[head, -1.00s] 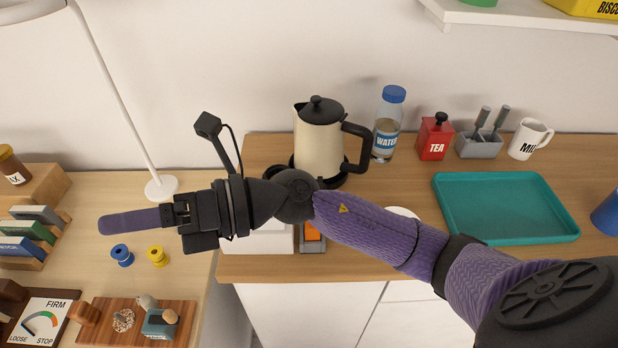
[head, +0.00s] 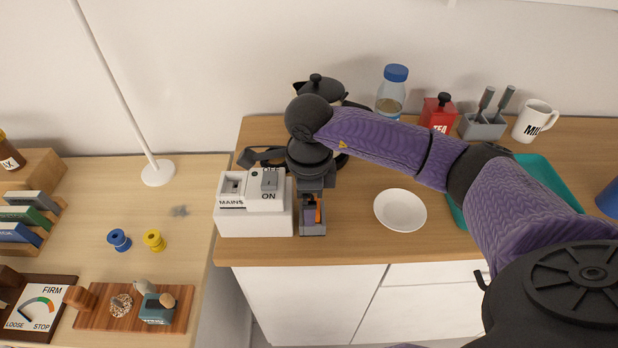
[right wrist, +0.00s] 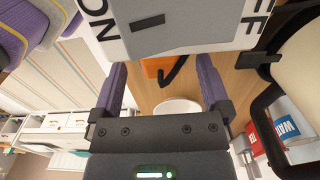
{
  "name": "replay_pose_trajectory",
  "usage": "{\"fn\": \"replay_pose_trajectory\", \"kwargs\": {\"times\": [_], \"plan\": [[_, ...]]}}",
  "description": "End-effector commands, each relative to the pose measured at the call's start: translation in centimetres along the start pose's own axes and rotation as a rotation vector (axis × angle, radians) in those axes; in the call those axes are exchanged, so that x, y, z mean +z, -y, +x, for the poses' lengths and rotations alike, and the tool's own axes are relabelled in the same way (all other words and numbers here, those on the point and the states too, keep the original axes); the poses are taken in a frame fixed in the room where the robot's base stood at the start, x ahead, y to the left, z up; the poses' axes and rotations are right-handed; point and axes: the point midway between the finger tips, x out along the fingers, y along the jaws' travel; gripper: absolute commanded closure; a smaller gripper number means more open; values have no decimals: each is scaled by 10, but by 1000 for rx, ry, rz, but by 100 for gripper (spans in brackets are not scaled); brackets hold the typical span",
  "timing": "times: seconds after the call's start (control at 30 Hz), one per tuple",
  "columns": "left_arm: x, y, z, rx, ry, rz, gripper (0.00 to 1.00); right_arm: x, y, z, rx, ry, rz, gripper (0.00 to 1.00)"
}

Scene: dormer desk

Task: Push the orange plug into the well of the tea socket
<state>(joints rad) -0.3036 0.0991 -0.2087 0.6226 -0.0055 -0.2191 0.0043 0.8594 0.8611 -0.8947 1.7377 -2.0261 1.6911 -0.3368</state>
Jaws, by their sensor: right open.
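The orange plug (head: 318,214) stands in a small grey holder (head: 313,230) at the counter's front, right of a white switch box. In the right wrist view the plug (right wrist: 153,68) shows with a black cord, partly hidden by the box. My right gripper (head: 312,208) points down over the holder and partly hides the plug. Its two purple fingers (right wrist: 161,95) are apart, and I see no grip on the plug. The white box (head: 253,222) has a recess marked MAINS and a grey switch (head: 270,180) marked OFF and ON. I see no socket marked TEA. My left gripper is not in view.
A kettle (head: 318,88) stands behind my right arm, partly hidden. A bottle (head: 391,90) and red TEA canister (head: 437,112) stand at the back. A gap separates the left desk.

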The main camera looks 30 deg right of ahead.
Motion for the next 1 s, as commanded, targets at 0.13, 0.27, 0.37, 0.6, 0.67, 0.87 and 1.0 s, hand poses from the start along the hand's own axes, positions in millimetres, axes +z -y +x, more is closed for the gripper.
{"fn": "replay_pose_trajectory", "kwargs": {"times": [0.13,0.27,0.37,0.6,0.67,0.87,1.0], "plan": [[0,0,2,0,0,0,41,0,0,9,0,-1,0,3],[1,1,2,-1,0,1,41,0,0,9,-1,0,-1,3],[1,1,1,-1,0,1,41,0,0,9,-1,1,-1,7],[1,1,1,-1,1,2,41,0,0,8,0,1,-1,58],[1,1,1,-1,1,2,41,0,0,8,0,1,-1,71],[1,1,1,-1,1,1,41,0,0,8,0,1,-1,54],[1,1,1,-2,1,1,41,0,0,8,0,1,0,83]]}}
